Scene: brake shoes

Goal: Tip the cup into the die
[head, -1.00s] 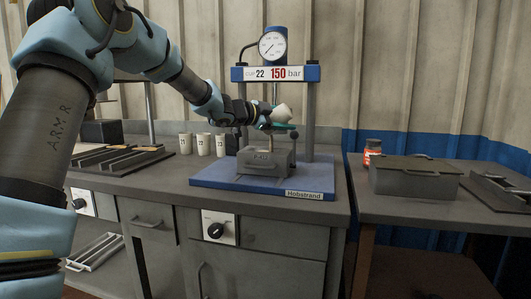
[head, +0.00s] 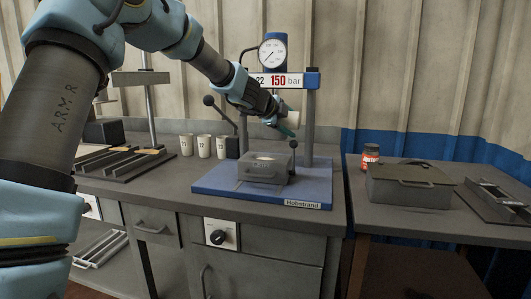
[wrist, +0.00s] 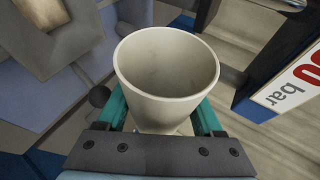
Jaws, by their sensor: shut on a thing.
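My gripper (head: 287,127) is shut on a white cup (head: 289,119), up beside the press frame and above the die. In the wrist view the cup (wrist: 165,75) sits between the two green fingers with its mouth towards the camera; its inside looks empty. The die (wrist: 38,25) also shows at the upper left of the wrist view, with a pale area inside. In the head view the cup is partly hidden by my gripper.
The press has upright posts, a gauge (head: 272,54) and a blue base (head: 225,180). Several white cups (head: 204,146) stand on the bench to the left. On the right table are a lidded grey box (head: 410,187) and a red-labelled jar (head: 371,155).

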